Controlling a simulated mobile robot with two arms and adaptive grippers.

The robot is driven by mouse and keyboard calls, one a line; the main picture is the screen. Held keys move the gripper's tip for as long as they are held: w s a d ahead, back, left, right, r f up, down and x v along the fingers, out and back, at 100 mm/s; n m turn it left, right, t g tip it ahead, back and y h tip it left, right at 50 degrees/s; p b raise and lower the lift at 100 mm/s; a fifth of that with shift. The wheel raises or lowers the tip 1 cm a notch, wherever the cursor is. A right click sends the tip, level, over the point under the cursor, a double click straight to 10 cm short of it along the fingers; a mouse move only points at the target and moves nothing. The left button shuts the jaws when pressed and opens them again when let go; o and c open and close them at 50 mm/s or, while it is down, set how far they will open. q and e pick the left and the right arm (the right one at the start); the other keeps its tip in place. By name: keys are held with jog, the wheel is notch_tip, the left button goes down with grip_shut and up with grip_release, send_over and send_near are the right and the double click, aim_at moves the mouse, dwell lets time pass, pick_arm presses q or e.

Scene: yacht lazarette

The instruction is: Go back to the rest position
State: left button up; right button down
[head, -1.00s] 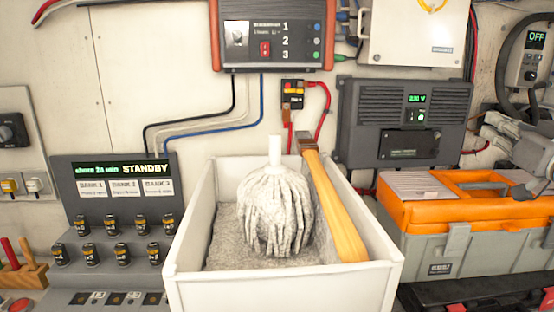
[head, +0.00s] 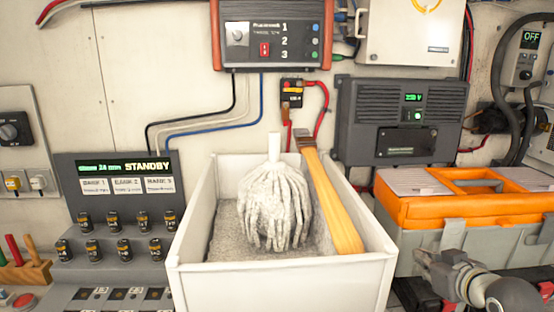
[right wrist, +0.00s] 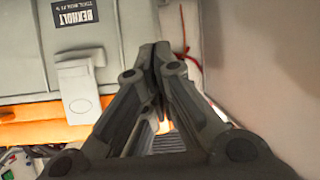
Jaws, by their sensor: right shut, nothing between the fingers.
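My right gripper (head: 432,268) is low at the right of the head view, in front of the grey and orange toolbox (head: 412,212). Its fingers also show in the right wrist view (right wrist: 160,50), where they are shut together with nothing between them. The grey wall of the toolbox (right wrist: 115,25) fills the upper left of the right wrist view. My left gripper is not in view.
A white bin (head: 280,278) stands in the middle, holding a mop head (head: 274,205) and a wooden-handled tool (head: 333,205). A stepped battery rack (head: 115,235) is on the left. A grey charger unit (head: 400,120) hangs on the wall.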

jog(key=s+a+f+g, duration=0.2)
jog(key=s+f, duration=0.2)
jog(key=f, duration=0.2)
jog(key=s+a+f+g, duration=0.1)
jog(key=s+a+f, duration=0.2)
jog(key=f, duration=0.3)
jog(key=s+a+f+g, duration=0.2)
jog(key=s+f, duration=0.3)
jog(key=s, duration=0.4)
jog(key=s+a+f+g+h, duration=0.1)
jog(key=s+a+f+g, duration=0.1)
jog(key=s+f, duration=0.45)
jog(key=s+a+f+g, duration=0.3)
jog(key=s, duration=0.7)
notch_tip(320, 180, down, 26)
jog(key=s, duration=0.2)
jog(key=s+d+f+g, duration=0.2)
jog(key=s+d+f, duration=0.1)
jog(key=s+f, duration=1.2)
jog(key=shift+s+d+f, duration=0.2)
jog(key=shift+s+f, duration=0.2)
jog(key=shift+s, duration=0.2)
